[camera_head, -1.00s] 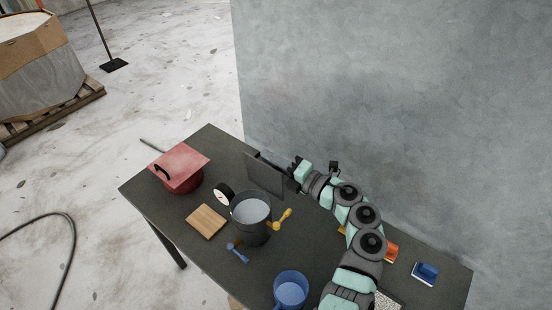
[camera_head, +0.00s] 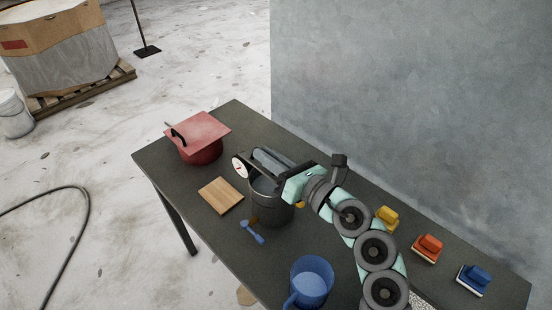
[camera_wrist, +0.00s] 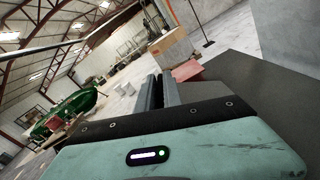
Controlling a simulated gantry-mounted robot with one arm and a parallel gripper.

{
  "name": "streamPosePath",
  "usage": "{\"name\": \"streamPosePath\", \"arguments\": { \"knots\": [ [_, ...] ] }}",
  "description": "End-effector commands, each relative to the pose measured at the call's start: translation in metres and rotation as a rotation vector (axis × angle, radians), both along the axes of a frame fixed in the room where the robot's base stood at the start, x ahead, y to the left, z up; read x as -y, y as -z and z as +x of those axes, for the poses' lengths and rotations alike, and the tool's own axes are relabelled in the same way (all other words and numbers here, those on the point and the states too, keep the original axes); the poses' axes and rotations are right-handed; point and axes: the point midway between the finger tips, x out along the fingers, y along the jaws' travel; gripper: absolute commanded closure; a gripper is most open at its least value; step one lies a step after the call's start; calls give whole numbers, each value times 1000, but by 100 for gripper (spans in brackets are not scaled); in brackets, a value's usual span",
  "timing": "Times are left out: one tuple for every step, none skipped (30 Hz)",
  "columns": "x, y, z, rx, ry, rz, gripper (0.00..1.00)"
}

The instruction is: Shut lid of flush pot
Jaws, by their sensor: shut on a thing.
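The dark grey pot (camera_head: 270,205) stands mid-table; part of its opening shows below my gripper. Its grey lid (camera_head: 272,158) is raised at the far side of the pot, tilted and partly hidden by my gripper. My gripper (camera_head: 255,166) reaches over the pot from the right, its dark fingers against the lid. In the wrist view, the fingers (camera_wrist: 162,92) are close together with a narrow gap; what lies between them is not clear there.
A red pot (camera_head: 200,150) with a square red lid stands at the left. A white dial (camera_head: 239,167), wooden board (camera_head: 220,195), blue scoop (camera_head: 251,232) and blue mug (camera_head: 311,282) surround the grey pot. The front-left table edge is clear.

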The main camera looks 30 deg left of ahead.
Motion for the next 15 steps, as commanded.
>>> {"name": "streamPosePath", "arguments": {
  "knots": [
    [0,15,-3,43,4,-14,100],
    [-1,16,-5,71,4,-21,100],
    [-1,19,-8,109,5,-30,100],
    [-2,21,-10,134,5,-37,100],
    [-2,23,-12,160,5,-44,100],
    [-3,26,-15,163,5,-45,100],
    [-3,28,-16,159,5,-44,100],
    [-4,30,-18,158,4,-44,100],
    [-4,33,-20,157,4,-43,100],
    [-5,34,-21,157,4,-43,100],
    [-5,36,-22,157,5,-43,100],
    [-5,39,-24,157,5,-42,100],
    [-5,40,-25,157,6,-41,100],
    [-6,42,-26,156,6,-41,100],
    [-6,44,-27,156,6,-41,100]
  ]
}}
